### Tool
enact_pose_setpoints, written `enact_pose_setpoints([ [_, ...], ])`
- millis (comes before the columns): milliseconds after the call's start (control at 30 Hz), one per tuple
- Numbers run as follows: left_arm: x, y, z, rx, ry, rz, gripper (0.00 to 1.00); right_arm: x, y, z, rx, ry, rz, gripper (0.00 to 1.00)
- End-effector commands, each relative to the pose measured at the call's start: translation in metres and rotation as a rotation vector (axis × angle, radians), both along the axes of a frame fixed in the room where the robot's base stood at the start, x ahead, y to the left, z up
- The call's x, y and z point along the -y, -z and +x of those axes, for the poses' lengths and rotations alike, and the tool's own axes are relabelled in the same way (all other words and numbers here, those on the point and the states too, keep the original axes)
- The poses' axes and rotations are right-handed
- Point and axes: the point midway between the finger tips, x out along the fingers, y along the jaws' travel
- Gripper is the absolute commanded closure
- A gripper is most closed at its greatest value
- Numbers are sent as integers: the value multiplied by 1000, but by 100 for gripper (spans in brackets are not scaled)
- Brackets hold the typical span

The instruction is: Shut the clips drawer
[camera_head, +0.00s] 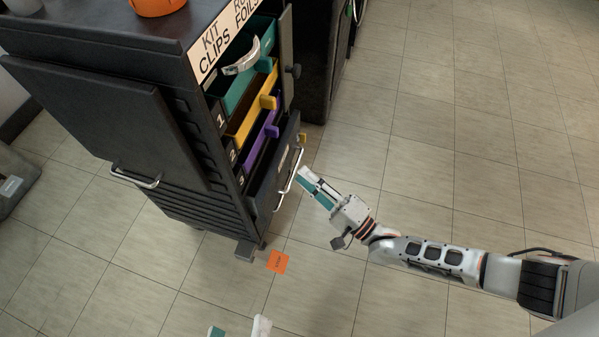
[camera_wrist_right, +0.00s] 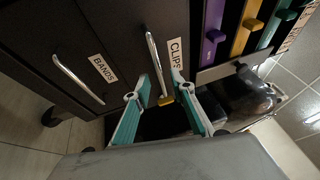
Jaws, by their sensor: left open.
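The clips drawer (camera_head: 265,190) is the dark lower drawer with a silver bar handle, below the coloured trays; it appears to stand a little out from the cabinet. The right wrist view shows its CLIPS label (camera_wrist_right: 176,53) and its handle (camera_wrist_right: 152,55). My right gripper (camera_head: 303,178) is close in front of this handle. In the right wrist view its teal fingers (camera_wrist_right: 161,77) are apart, with the handle's end between the tips; contact cannot be told. My left gripper (camera_head: 238,329) shows only its fingertips at the bottom edge, apart and empty, with the rest out of frame.
Teal, yellow (camera_head: 268,102) and purple (camera_head: 271,131) trays sit above in the dark cabinet (camera_head: 120,110). A BANDS drawer (camera_wrist_right: 70,75) lies beside the clips drawer in the wrist view. An orange tag (camera_head: 278,262) lies on the floor. The tiled floor at right is free.

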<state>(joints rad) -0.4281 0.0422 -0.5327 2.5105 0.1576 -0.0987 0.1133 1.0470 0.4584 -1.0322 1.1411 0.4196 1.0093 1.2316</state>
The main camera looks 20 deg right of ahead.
Motion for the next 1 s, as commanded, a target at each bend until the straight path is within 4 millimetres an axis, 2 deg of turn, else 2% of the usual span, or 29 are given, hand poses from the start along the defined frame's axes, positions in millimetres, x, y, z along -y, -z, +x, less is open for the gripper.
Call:
enact_pose_setpoints([
  [200,2,0,-1,-10,-17,-34,35,-12,-2,17,-2,0,-1,76],
  [533,3,-1,0,-9,-19,-42,35,-14,-4,20,-1,0,-1,76],
  [600,3,-1,0,-9,-19,-42,35,-14,-4,20,-1,0,-1,94],
  [633,3,-1,0,-9,-19,-42,35,-14,-4,20,-1,0,-1,100],
  [867,3,-1,0,-8,-19,-41,35,-14,-4,20,-1,0,-1,100],
  [1000,3,-1,0,-6,-15,-35,35,-22,-4,14,-1,-1,2,100],
])
